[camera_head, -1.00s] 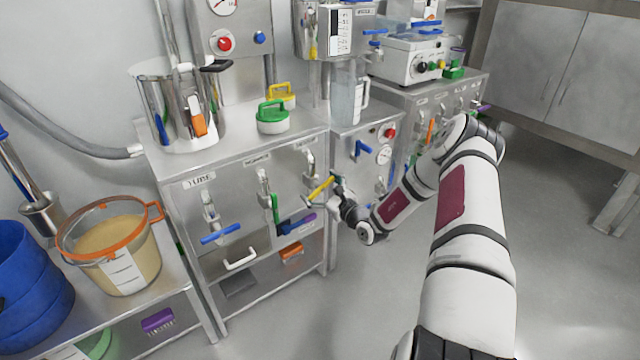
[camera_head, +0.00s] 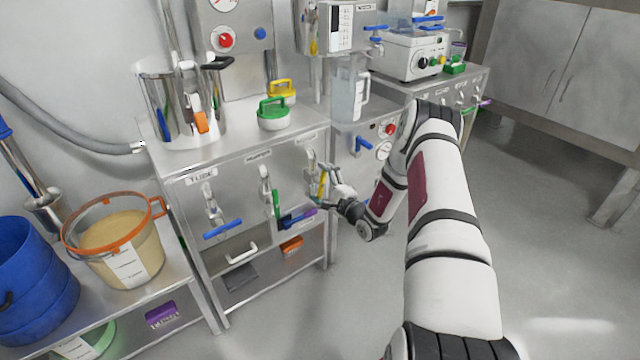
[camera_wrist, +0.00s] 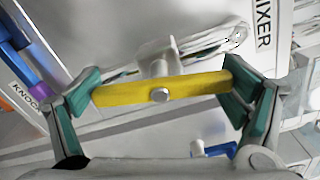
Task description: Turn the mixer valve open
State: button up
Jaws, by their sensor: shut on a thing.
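The mixer valve has a yellow lever handle (camera_head: 322,185) below a metal valve body (camera_head: 311,160), on the right part of the steel cabinet front. In the wrist view the yellow handle (camera_wrist: 160,90) spans the space between the green finger pads, with a bolt at its middle and the label "MIXER" (camera_wrist: 263,22) above right. My gripper (camera_head: 325,192) is shut on the handle, its pads at the handle's two ends. In the head view the handle stands steep, close to upright, partly hidden by my gripper.
Two neighbouring valves on the same cabinet have a blue handle (camera_head: 222,229) and a green handle (camera_head: 276,204). A blue and purple item (camera_head: 297,217) sits close left of my gripper. A blue-handled valve (camera_head: 362,145) is to the right. The floor in front is clear.

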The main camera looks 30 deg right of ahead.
jog(key=shift+w+d+r+n, duration=0.1)
jog(key=shift+r+n, duration=0.05)
jog(key=shift+n, duration=0.4)
jog(key=shift+d+r+n, duration=0.1)
jog(key=shift+n, duration=0.45)
jog(key=o, duration=0.9)
jog(key=shift+s+f, duration=0.1)
jog(key=shift+s, duration=0.25)
jog(key=s, duration=1.1)
jog(key=shift+s+d, duration=0.1)
jog(key=shift+s, duration=0.1)
